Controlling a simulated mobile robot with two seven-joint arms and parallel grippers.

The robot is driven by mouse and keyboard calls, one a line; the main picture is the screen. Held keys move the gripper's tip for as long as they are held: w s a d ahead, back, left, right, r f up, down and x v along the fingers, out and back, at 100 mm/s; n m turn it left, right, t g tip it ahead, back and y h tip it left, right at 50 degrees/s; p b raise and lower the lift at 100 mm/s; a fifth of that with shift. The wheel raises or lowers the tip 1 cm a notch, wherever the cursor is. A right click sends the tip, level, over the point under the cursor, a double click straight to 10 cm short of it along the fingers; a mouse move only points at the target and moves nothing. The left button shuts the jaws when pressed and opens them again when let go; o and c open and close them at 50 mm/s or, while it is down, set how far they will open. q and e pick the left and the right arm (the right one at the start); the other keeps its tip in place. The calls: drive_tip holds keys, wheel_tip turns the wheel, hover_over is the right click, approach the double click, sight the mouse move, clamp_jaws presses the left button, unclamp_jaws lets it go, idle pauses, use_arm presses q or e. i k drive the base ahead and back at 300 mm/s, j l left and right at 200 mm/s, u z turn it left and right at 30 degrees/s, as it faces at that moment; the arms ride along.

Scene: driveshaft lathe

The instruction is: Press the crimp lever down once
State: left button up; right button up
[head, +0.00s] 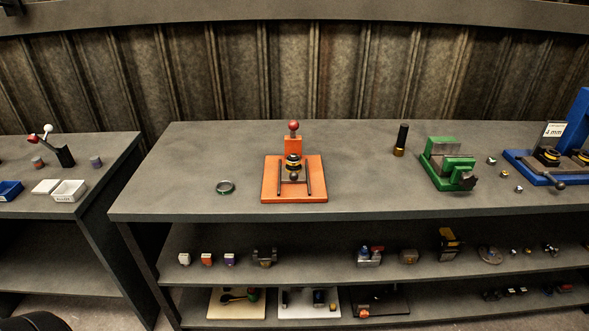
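An orange press-like fixture (271,191) stands on the middle of the grey bench. An upright lever with a red ball knob (293,127) rises at its back, and it looks like the crimp lever. A black and yellow round part (293,162) sits at the middle of the fixture, between two dark rods. A dark ball (294,177) shows just in front of it. Whether a workpiece lies inside cannot be told. Neither of my grippers is in view.
A dark ring (226,187) lies left of the fixture. A black cylinder (401,139), a green vise (447,165) and a blue fixture (540,169) stand to the right. Another bench at left holds a lever with red and white knobs (57,147). Shelves below hold small parts.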

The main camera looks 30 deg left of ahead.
sight(293, 125)
drive_tip(key=j+z, duration=0.45)
drive_tip(key=j, duration=1.7)
drive_tip(key=i, duration=0.05)
